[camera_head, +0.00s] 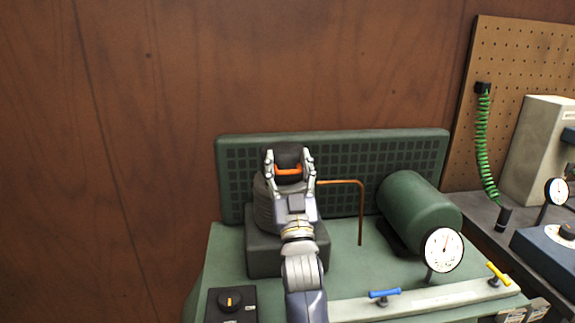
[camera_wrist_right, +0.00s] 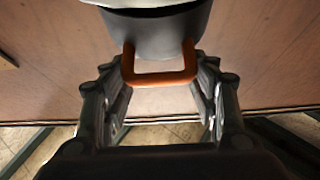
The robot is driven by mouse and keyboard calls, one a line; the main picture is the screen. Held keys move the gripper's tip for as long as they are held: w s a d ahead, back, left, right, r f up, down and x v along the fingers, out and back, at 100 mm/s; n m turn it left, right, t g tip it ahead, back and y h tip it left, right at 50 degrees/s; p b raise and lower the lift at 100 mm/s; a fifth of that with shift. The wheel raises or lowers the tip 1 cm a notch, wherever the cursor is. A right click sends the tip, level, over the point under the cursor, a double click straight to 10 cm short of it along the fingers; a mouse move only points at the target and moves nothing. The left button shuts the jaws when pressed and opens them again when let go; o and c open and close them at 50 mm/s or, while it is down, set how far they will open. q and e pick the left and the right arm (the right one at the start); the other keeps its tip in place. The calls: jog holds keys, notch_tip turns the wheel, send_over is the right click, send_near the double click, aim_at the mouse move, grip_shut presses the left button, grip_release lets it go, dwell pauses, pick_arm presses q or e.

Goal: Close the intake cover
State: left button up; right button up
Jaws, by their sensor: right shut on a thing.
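The intake cover (camera_head: 289,155) is a dark cap with an orange handle (camera_head: 288,171), at the top of the dark ribbed pump body (camera_head: 263,205) in the head view. In the right wrist view the dark cap (camera_wrist_right: 160,37) and its orange handle (camera_wrist_right: 160,78) show between the fingers. My right gripper (camera_head: 288,165) has a finger on each side of the handle and is shut on it. My arm hides part of the pump body. How the cap sits on the pump cannot be told. My left gripper is out of view.
The green machine bench (camera_head: 224,258) carries a green motor (camera_head: 418,207), a copper pipe (camera_head: 361,215), a round gauge (camera_head: 442,250) and a pale rail with a blue valve handle (camera_head: 384,293) and a yellow one (camera_head: 498,274). A black switch box (camera_head: 231,304) stands at the front left.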

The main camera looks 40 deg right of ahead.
jog(key=o, duration=1.2)
jog(key=shift+d+f, duration=0.15)
jog(key=shift+f, duration=0.05)
jog(key=shift+o, duration=0.2)
jog(key=shift+r, duration=0.15)
notch_tip(320, 180, up, 10)
jog(key=shift+f, duration=0.2)
